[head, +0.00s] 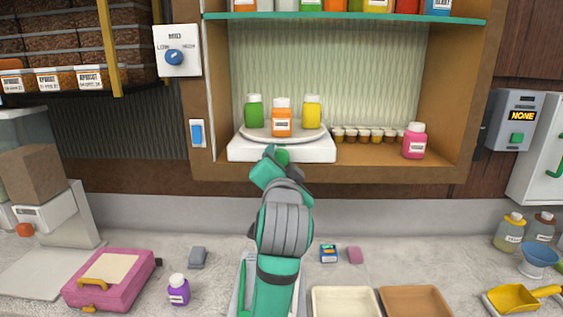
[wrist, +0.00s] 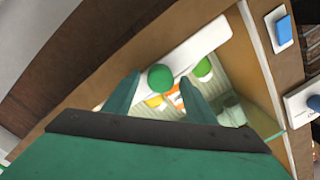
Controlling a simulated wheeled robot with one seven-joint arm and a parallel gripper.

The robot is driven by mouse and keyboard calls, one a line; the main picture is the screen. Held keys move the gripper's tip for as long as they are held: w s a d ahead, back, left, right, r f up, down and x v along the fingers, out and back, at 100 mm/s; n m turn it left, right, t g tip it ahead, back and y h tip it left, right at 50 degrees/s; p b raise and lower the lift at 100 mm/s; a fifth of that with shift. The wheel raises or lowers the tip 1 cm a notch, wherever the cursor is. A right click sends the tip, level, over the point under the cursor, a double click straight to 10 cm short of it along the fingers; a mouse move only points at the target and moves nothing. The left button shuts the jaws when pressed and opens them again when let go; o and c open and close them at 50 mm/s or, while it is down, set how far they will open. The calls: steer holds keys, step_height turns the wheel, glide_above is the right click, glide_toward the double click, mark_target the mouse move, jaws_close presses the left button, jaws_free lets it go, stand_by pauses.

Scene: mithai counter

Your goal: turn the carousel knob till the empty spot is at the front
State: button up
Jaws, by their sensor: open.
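The carousel is a round white turntable (head: 246,131) on a white base (head: 240,150) in the wooden cabinet. A green bottle (head: 254,112) stands at its left, an orange bottle (head: 282,122) at its front and a yellow bottle (head: 312,112) at its right. No bottle shows at the back. The green knob (wrist: 161,78) is at the base's front; my arm partly covers it in the head view (head: 284,155). My gripper (wrist: 160,84) is open, with one finger on each side of the knob in the wrist view. I cannot tell whether the fingers touch it.
Several small cups (head: 362,135) and a pink bottle (head: 414,141) stand on the cabinet floor, right of the base. A teal-edged shelf (head: 350,16) runs above. The counter below holds a pink case (head: 110,285), a purple bottle (head: 178,290) and trays (head: 415,300).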

steer(key=shift+w, duration=0.35)
steer(key=c, duration=1)
steer(key=shift+c, duration=0.2)
